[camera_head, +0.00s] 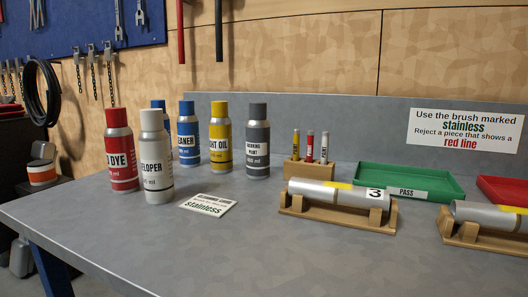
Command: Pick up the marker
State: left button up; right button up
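Three slim upright sticks that look like markers stand in a small wooden block (308,173) near the middle of the bench. The left one is a yellow marker (296,147), the middle one a red marker (310,148), and the right one a white marker (324,149). The red and white ones carry print too small to read. Their lower ends are hidden in the block. Neither of my grippers is in view.
A metal tube (320,192) marked 3 lies on a wooden cradle (335,216) in front of the block; a second tube (490,216) lies at right. A green PASS tray (440,180) is behind. Several cans, including a grey can (258,140), stand left. The front bench is clear.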

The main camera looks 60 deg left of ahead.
aim_at(296, 140)
jog(key=u, duration=1.6)
jog(key=k+j+u, duration=0.1)
jog(key=u, duration=0.2)
jog(key=k, duration=0.1)
